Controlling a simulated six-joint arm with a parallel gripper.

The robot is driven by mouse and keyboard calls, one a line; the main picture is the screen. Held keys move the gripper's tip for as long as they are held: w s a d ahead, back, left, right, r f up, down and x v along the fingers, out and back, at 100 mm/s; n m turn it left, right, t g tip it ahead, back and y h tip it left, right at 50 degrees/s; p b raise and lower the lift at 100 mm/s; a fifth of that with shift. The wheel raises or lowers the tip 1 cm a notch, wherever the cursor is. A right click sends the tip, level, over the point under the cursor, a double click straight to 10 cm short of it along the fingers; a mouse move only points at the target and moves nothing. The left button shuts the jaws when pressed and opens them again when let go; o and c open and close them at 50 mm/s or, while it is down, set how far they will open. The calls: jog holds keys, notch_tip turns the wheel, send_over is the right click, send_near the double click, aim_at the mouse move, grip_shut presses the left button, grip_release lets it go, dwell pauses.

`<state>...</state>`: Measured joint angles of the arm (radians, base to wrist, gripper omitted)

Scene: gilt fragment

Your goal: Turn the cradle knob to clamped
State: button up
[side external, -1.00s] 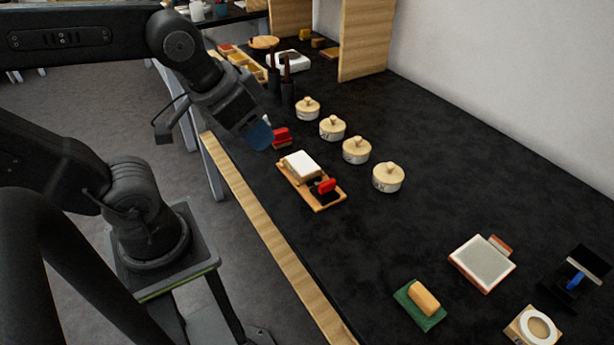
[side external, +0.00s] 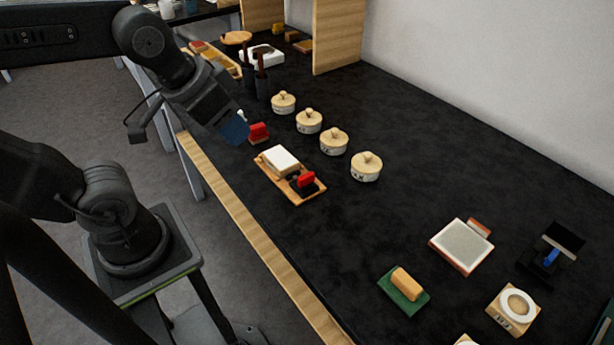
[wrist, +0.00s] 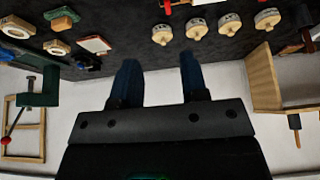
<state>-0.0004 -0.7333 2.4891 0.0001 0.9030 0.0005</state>
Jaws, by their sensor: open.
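A wooden board (side external: 268,171) with a white block (side external: 281,158) on it lies near the front edge of the black table in the side view. A red knob-like part (side external: 306,179) on a black base sits at its near end; it looks like the cradle knob, but its setting is too small to read. My gripper (side external: 235,128) hangs above the table's front edge, left of the board and apart from it. In the wrist view my gripper (wrist: 159,72) shows two blue fingers spread wide with nothing between them. A red part (wrist: 167,6) is cut off at the top there.
A small red item (side external: 258,131) lies close beside the gripper. Several lidded round pots (side external: 366,167) line up behind the board. A green block with a yellow top (side external: 404,290), a grey-topped pad (side external: 461,246) and a black stand with a blue part (side external: 552,255) stand right.

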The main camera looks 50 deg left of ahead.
jog(key=w+f+g, duration=0.1)
jog(key=w+g, duration=0.2)
jog(key=w, duration=0.5)
jog(key=g, duration=0.3)
send_near(306, 175)
jog(key=f, duration=0.9)
jog(key=shift+s+f, duration=0.2)
jog(key=shift+f, duration=0.2)
grip_shut()
